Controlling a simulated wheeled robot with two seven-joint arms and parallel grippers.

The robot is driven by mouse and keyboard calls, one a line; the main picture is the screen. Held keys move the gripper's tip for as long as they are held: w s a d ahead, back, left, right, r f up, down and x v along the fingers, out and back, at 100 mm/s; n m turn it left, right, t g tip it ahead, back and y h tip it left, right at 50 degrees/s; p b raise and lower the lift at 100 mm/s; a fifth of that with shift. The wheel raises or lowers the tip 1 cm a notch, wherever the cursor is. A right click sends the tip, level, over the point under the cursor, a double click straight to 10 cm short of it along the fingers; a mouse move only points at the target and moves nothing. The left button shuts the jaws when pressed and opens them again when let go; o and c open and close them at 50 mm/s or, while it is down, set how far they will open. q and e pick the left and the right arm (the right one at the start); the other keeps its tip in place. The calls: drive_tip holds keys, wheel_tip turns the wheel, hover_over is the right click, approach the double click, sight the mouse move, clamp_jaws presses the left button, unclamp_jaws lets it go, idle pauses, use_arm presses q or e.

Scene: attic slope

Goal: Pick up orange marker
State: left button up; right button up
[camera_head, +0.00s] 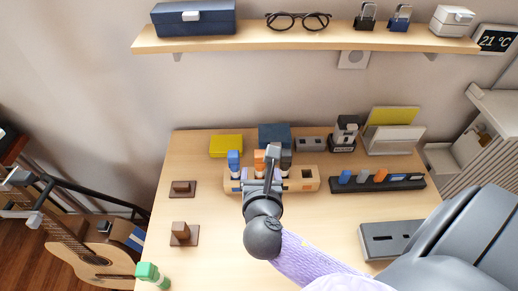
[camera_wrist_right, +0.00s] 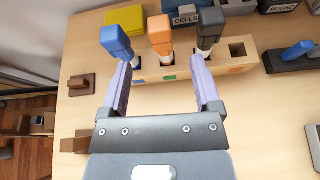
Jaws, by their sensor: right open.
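The orange marker (camera_head: 259,161) stands upright in a wooden holder (camera_head: 309,185), between a blue marker (camera_head: 234,160) and a dark marker (camera_head: 286,160). In the right wrist view, the orange marker (camera_wrist_right: 160,36) is centred ahead of my right gripper (camera_wrist_right: 160,68). The blue marker (camera_wrist_right: 116,42) is beyond the left finger and the dark marker (camera_wrist_right: 210,30) beyond the right one. The fingers are apart with nothing held between them. In the head view my right gripper (camera_head: 266,174) partly covers the holder. The holder's right slot (camera_wrist_right: 238,48) is empty. My left gripper does not show.
A dark rack (camera_head: 400,184) with small coloured items lies right of the holder. A yellow box (camera_head: 226,146) and a blue box (camera_head: 274,132) are behind it. Two brown blocks (camera_head: 182,188) (camera_head: 184,234) sit at left. The shelf (camera_head: 230,42) overhangs the back.

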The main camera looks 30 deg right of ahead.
sight(260, 156)
drive_tip(key=shift+w+d+n, duration=0.2)
drive_tip(key=shift+w+n, duration=0.1)
drive_tip(key=shift+w, duration=0.25)
drive_tip(key=b+x, duration=0.5)
drive_tip(key=x, duration=0.3)
drive_tip(key=shift+w+d+f, duration=0.1)
drive_tip(key=shift+w+d, duration=0.05)
drive_tip(key=shift+d, duration=0.1)
drive_tip(key=shift+w, duration=0.15)
use_arm(q)
drive_tip(key=s+a+f, duration=0.2)
drive_tip(key=s+f, duration=0.1)
drive_tip(key=f, duration=0.1)
drive_tip(key=shift+s+a+f+g, duration=0.3)
drive_tip(key=shift+g, duration=0.1)
drive_tip(key=shift+w+d, duration=0.15)
drive_tip(key=shift+w, duration=0.35)
use_arm(e)
clamp_jaws()
